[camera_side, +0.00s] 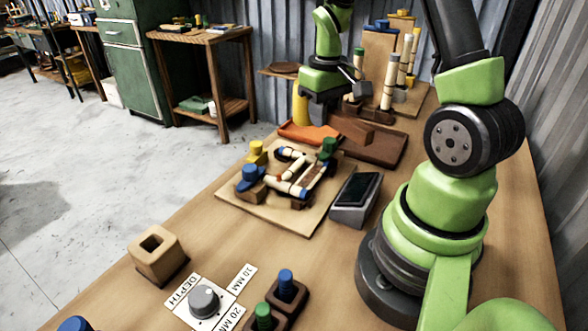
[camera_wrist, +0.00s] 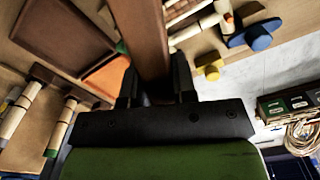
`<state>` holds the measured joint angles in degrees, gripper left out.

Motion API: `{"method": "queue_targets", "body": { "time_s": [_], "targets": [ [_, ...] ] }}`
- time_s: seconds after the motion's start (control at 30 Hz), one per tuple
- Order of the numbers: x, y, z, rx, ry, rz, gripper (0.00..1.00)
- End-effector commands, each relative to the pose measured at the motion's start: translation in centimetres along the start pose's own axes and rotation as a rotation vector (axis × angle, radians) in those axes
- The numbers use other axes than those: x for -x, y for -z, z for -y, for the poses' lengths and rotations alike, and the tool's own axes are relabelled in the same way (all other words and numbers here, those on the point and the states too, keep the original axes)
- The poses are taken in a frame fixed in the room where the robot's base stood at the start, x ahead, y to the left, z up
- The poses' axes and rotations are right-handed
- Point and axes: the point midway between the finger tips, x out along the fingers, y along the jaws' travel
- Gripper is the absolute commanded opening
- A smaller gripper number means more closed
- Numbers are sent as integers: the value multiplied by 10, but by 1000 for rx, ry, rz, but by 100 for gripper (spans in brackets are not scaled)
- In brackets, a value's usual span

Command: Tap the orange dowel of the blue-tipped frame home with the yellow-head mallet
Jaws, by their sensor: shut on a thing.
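My gripper (camera_side: 326,98) is shut on a brown wooden handle (camera_wrist: 150,40), which runs up out of the wrist view; the handle looks like the mallet's. A yellow shape (camera_side: 300,108) shows beside my gripper in the side view; I cannot tell for sure that it is the mallet's head. The blue-tipped frame (camera_side: 292,186) of pale rods lies on a board among coloured clamps. It shows partly in the wrist view (camera_wrist: 190,32). A small orange dowel (camera_side: 279,175) sits at its left part, also in the wrist view (camera_wrist: 229,19). My gripper is above and behind the frame, apart from it.
An orange tray (camera_side: 305,133) and a brown tray (camera_side: 385,150) lie behind the frame. A dark-screened device (camera_side: 355,190) stands right of the board. Blue (camera_side: 250,174), yellow (camera_side: 257,150) and green (camera_side: 328,147) knobs rise around the frame. Upright rods (camera_side: 390,80) stand at the back.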

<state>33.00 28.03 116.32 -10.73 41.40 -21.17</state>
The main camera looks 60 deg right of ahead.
Motion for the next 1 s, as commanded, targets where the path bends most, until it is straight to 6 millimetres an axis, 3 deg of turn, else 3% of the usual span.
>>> {"method": "queue_targets", "body": {
  "time_s": [0.23,0.5,0.6,0.77,1.0],
  "targets": [
    [0,-1,5,21,0,-1,0],
    [2,-25,62,292,-2,12,0],
    [2,-33,75,364,-3,15,0],
    [-5,-38,80,398,-3,20,0],
    [-30,-38,80,394,-3,23,0]
  ]
}}
